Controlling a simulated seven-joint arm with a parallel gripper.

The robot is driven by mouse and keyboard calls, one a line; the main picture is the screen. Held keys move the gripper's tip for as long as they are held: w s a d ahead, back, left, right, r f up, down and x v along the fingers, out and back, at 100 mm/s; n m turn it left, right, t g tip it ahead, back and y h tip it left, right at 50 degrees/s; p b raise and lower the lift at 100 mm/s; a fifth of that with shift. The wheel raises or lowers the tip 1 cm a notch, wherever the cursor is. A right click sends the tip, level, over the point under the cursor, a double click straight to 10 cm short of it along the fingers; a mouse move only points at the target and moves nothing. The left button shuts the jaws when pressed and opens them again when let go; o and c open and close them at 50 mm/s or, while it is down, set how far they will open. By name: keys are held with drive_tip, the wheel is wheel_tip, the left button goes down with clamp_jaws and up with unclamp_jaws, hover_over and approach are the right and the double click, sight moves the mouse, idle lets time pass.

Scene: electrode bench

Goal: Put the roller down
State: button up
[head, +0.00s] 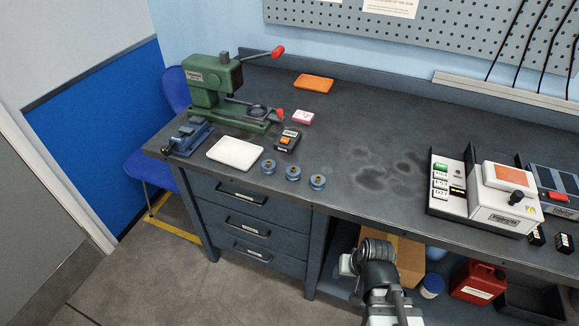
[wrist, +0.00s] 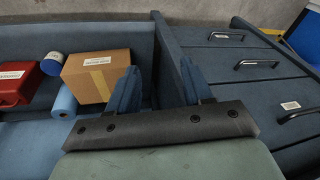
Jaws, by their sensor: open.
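My gripper (wrist: 156,88) is open in the wrist view, with two blue fingers apart and nothing between them. In the head view my arm's end is low in front of the bench, and its fingers cannot be made out. No hand roller can be clearly made out. Three small round blue pieces with brass-coloured centres, the nearest to the right (head: 317,182), stand in a row near the bench's front edge; I cannot tell whether any is the roller. A blue roll (wrist: 65,103) lies on the lower shelf beside the cardboard box (wrist: 97,74).
The dark bench top (head: 350,140) is clear in its middle. A green press (head: 212,83), a white tray (head: 235,153) and a small black device (head: 287,141) stand left. White instruments (head: 505,192) stand right. A red container (head: 477,280) is on the shelf below.

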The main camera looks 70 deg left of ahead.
sight(270, 164)
drive_tip(key=s+a+r+n+g+y, duration=0.1)
drive_tip(key=s+a+r+n+y, duration=0.35)
drive_tip(key=a+r, duration=0.65)
drive_tip(key=s+a+r+n+y, duration=0.35)
drive_tip(key=a+r+y, duration=0.3)
drive_tip(key=r, duration=0.75)
drive_tip(key=shift+m+h, duration=0.3)
drive_tip(key=shift+h, duration=0.1)
drive_tip(key=x, duration=0.9)
drive_tip(key=s+x, duration=0.1)
drive_tip(key=x, duration=0.3)
drive_tip(key=shift+a, duration=0.3)
drive_tip(key=shift+r, duration=0.1)
drive_tip(key=c, duration=0.8)
